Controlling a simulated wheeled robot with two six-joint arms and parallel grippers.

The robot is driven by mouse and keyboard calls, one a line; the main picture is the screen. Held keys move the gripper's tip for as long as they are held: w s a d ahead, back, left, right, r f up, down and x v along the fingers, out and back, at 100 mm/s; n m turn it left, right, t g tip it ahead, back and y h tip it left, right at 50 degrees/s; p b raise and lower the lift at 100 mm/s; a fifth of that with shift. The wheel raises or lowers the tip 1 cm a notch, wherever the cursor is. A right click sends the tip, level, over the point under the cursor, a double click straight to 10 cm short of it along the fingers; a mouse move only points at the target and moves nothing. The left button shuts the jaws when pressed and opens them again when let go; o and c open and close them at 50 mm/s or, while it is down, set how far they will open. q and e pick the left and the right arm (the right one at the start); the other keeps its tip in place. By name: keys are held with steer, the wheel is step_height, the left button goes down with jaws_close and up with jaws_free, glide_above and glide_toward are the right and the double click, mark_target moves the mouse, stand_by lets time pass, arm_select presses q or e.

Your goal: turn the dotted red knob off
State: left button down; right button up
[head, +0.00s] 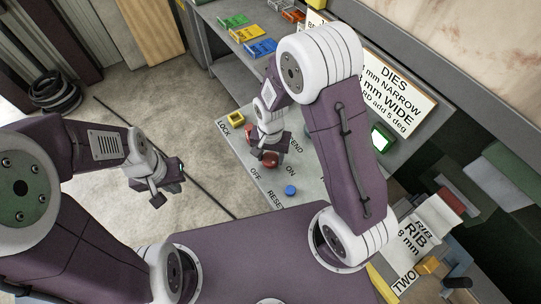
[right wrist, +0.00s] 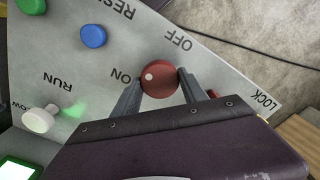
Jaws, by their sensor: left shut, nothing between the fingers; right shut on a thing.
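The dotted red knob (right wrist: 161,80) sits on the grey control panel (right wrist: 60,60) between the two fingers of my right gripper (right wrist: 158,90). The gripper is shut on it. Its white dot is on the side facing the ON label, and the OFF label is up and to the right in the right wrist view. In the head view the knob (head: 270,160) shows just below my right gripper (head: 267,151); its dot is too small to tell there. My left gripper (head: 158,195) is shut and empty, over the floor left of the panel.
A second red part (head: 248,131) and a yellow part (head: 235,117) stand near the LOCK label. A blue button (head: 290,190) is by RESET. A white knob (right wrist: 40,119) is by RUN, near a lit green screen (head: 382,138). Open floor lies left.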

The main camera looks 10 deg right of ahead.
steer(key=m, duration=0.9)
steer(key=shift+r, duration=0.1)
steer(key=m, duration=0.4)
steer(key=shift+w+m, duration=0.1)
steer(key=shift+m, duration=0.3)
steer(key=shift+m+p, duration=0.3)
steer(key=shift+m, duration=1.6)
steer(key=o, duration=1.2)
steer(key=shift+o, duration=0.8)
steer(key=shift+a, duration=0.1)
